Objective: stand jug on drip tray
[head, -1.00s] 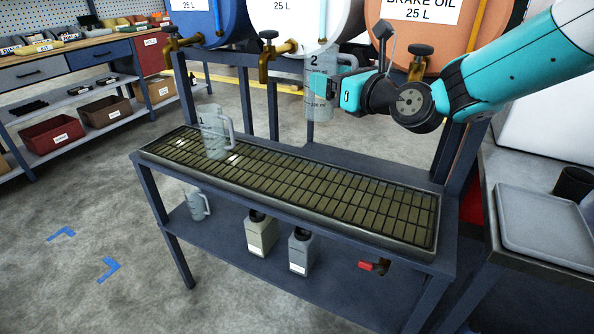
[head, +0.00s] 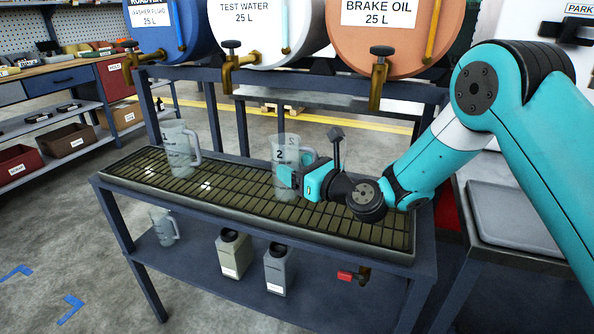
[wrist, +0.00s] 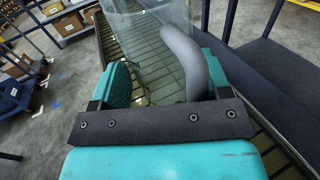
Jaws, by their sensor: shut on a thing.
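A clear jug marked 2 (head: 284,153) is upright in my gripper (head: 293,181), low over the middle of the drip tray (head: 330,225). Whether its base touches the grating I cannot tell. In the wrist view my gripper (wrist: 165,90) is shut on this jug, with its grey handle (wrist: 187,62) between the teal fingers and the clear wall (wrist: 150,25) beyond. Another clear jug (head: 180,150) stands upright on the left part of the tray, apart from the held one.
Drums with brass taps (head: 378,85) hang above the tray's back edge. A red-handled valve (head: 346,275) sits below the tray. The right part of the grating is clear.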

